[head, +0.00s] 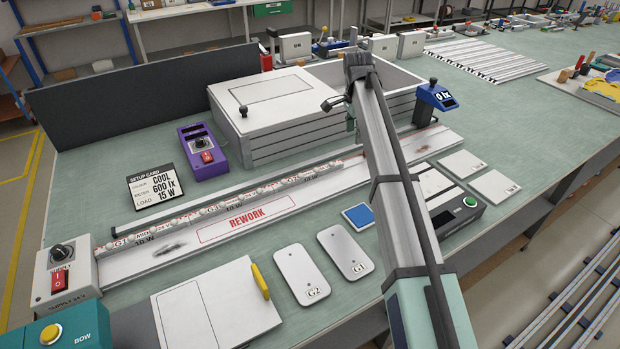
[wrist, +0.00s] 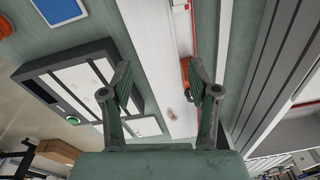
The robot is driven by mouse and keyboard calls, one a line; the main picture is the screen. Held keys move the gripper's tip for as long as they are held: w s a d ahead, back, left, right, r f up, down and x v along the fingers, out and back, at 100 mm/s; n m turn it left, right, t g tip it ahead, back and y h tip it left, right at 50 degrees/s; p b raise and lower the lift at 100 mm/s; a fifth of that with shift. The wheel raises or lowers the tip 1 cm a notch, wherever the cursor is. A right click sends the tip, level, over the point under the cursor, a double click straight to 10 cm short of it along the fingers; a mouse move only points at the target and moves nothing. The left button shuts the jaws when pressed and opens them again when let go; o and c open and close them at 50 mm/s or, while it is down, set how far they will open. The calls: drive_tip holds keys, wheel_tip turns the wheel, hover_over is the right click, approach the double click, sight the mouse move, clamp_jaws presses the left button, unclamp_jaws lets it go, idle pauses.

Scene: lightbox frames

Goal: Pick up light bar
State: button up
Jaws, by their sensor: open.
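A row of light bars, marked with small labels such as "10 W", lies along the back of a long white rail (head: 270,208) in the head view. The nearest labelled light bar (head: 165,229) is at the left end, close to the power supply. My gripper (wrist: 158,70) is open and empty in the wrist view, above the right part of the white rail (wrist: 155,45). An orange piece (wrist: 185,72) shows beside the right finger; I cannot tell what it is. In the head view my arm hides part of the rail, and the fingers are small there.
The grey box (head: 290,115) stands behind the rail, with the purple meter (head: 202,147) at its left. White plates (head: 302,275) and a black device with a green button (head: 455,215) lie in front.

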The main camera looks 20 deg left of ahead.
drive_tip(key=s+a+r+n, duration=0.1)
drive_tip(key=s+a+r, duration=0.1)
drive_tip(key=s+a, duration=0.3)
drive_tip(key=s+a+r+n, duration=0.1)
drive_tip(key=s+a+r, duration=0.1)
drive_tip(key=a, duration=0.6)
drive_tip(key=p, duration=0.3)
hover_over(308, 171)
drive_tip(key=shift+g, duration=0.4)
drive_tip(key=f, duration=1.1)
drive_tip(key=shift+w+f, duration=0.2)
drive_tip(key=shift+f, duration=0.1)
drive_tip(key=shift+s+f+p, duration=0.15)
drive_tip(key=shift+f+p, duration=1)
drive_tip(key=shift+f, duration=1.45)
clamp_jaws()
